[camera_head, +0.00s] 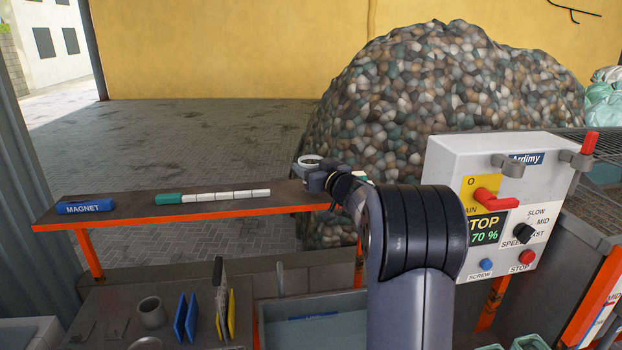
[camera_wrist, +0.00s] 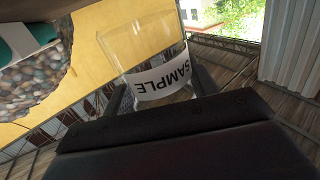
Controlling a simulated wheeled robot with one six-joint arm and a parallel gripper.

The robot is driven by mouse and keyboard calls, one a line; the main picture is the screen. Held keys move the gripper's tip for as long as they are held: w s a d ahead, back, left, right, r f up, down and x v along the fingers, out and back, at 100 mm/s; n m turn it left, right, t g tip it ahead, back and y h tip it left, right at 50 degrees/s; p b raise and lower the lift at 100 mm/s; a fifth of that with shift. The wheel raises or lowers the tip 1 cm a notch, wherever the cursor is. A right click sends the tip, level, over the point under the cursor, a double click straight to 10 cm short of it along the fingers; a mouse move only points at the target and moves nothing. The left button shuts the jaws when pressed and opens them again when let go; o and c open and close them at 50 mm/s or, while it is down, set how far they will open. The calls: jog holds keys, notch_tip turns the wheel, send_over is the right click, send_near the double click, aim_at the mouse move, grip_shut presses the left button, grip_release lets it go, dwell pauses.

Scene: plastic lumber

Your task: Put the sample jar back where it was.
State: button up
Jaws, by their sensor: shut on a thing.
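The sample jar is a clear jar with a white band reading SAMPLE; it fills the middle of the wrist view (camera_wrist: 165,75), where the lettering looks upside down. My gripper (camera_wrist: 160,92) is shut on it, with one dark finger on each side. In the head view my gripper (camera_head: 318,178) is at the right end of the narrow dark shelf (camera_head: 130,207), and the jar's round rim (camera_head: 309,160) shows just beyond it. Whether the jar touches the shelf cannot be told. My arm hides part of the shelf's right end.
On the shelf lie a blue MAGNET block (camera_head: 85,207) and a teal-and-white segmented bar (camera_head: 212,196). A control box (camera_head: 500,205) with knobs stands at right. Below are a grey cup (camera_head: 151,312), blue and yellow plates and a tray (camera_head: 330,335). A large pebbled heap (camera_head: 440,85) rises behind.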

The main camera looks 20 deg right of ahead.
jog(key=shift+f, duration=1.15)
jog(key=shift+f, duration=0.15)
jog(key=o, duration=1.1)
jog(key=s, duration=0.4)
jog(key=s+d+b, duration=0.1)
jog(key=s, duration=0.3)
jog(key=s+d+b, duration=0.1)
jog(key=s, duration=0.2)
jog(key=shift+s+d+r, duration=0.15)
jog(key=shift+s+r, duration=0.05)
jog(key=shift+s, duration=0.2)
